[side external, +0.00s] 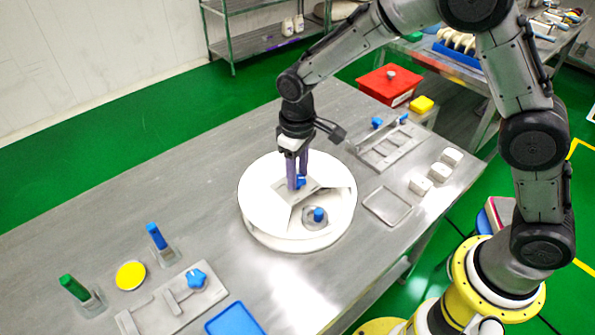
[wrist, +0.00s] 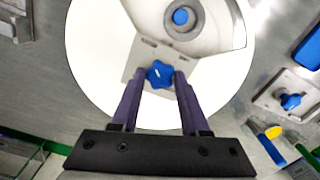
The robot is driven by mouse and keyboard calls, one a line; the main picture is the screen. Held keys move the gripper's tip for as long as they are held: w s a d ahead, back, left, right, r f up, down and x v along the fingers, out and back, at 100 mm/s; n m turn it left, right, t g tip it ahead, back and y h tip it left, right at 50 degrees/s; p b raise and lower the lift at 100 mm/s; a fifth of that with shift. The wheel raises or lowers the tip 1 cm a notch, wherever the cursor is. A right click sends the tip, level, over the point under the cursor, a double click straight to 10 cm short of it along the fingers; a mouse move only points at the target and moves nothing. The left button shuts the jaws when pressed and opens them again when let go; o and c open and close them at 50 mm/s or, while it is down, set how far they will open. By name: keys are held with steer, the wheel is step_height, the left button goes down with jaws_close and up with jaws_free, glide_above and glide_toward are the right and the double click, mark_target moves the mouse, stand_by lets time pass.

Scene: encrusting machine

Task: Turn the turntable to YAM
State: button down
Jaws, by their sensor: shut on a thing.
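The turntable (side external: 262,178) is a round white disc on a steel table, with a cut-out section and a grey plate on top. It also fills the middle of the wrist view (wrist: 92,60). A blue star-shaped knob (wrist: 160,74) sits on the grey plate. My gripper (wrist: 157,80) has its purple fingers down over the turntable, one on each side of this knob, shut on it. In the side view my gripper (side external: 297,184) points down and partly hides the knob. A blue-topped round post (side external: 319,215) stands in the cut-out. No YAM label is readable.
A grey plate with a blue star knob (side external: 196,279), a yellow disc (side external: 130,275), and green (side external: 73,287) and blue (side external: 156,236) handles are at left. A slotted tray (side external: 388,146), white blocks (side external: 440,172) and a red box (side external: 389,84) are at right.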

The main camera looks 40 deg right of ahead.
steer(key=shift+r+n, duration=0.1)
steer(key=shift+n, duration=16.6)
